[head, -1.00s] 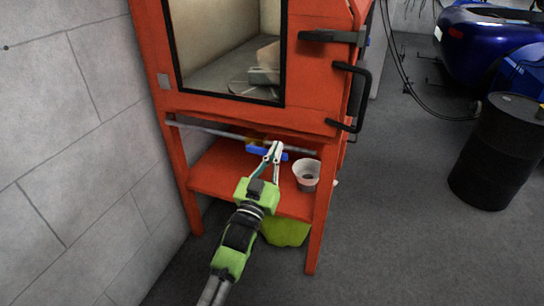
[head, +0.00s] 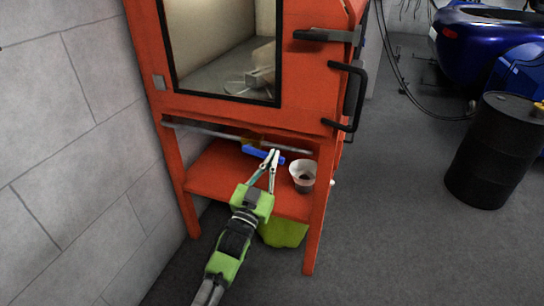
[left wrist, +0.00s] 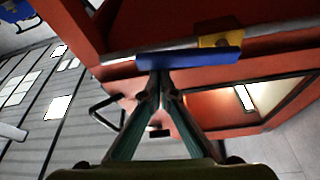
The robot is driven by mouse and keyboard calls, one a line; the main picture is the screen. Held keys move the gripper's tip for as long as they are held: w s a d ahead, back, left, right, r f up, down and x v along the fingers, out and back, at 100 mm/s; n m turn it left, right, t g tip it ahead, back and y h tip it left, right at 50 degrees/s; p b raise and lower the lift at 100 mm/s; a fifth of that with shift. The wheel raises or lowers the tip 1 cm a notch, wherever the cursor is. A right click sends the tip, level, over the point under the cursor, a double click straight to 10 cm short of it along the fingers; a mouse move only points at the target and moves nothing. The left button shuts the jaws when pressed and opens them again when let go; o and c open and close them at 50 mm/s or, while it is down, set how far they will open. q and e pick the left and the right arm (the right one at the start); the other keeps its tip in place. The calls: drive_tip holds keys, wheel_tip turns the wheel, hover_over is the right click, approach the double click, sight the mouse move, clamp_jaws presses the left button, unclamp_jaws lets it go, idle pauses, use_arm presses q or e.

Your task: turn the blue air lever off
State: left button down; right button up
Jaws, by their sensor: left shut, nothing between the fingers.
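The blue air lever (head: 252,150) is under the red cabinet, beside a grey pipe (head: 203,131) and below a yellow valve body. In the left wrist view the lever (left wrist: 205,57) lies roughly along the pipe, next to the yellow valve body (left wrist: 221,41). My left gripper (head: 271,155) is shut and empty, its fingertips at the lever's near side and overlapping it in the head view. In the left wrist view the fingertips (left wrist: 160,72) are just at the lever's edge; I cannot tell whether they touch it. My right gripper is not in view.
The red cabinet (head: 220,115) has a lower shelf (head: 212,172) holding a white cup-like container (head: 303,176) right of my gripper. A green object (head: 284,233) is beneath the shelf. A grey block wall (head: 70,160) stands close on the left; a black barrel (head: 485,150) stands right. Floor between is clear.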

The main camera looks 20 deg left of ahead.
use_arm(q)
drive_tip(key=a+f+m+g+h+p, duration=0.3)
drive_tip(key=a+f+m, duration=0.4)
drive_tip(key=m, duration=1.3)
drive_tip(key=shift+w+a+f+g+h, duration=0.15)
drive_tip(key=shift+a+f+g+h, duration=0.1)
drive_tip(key=shift+f+g+h, duration=0.7)
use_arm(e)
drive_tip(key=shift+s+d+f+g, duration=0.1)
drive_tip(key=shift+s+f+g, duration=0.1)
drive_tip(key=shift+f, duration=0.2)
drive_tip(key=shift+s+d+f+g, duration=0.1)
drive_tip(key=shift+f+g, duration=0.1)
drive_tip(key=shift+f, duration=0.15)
use_arm(q)
drive_tip(key=shift+f, duration=0.15)
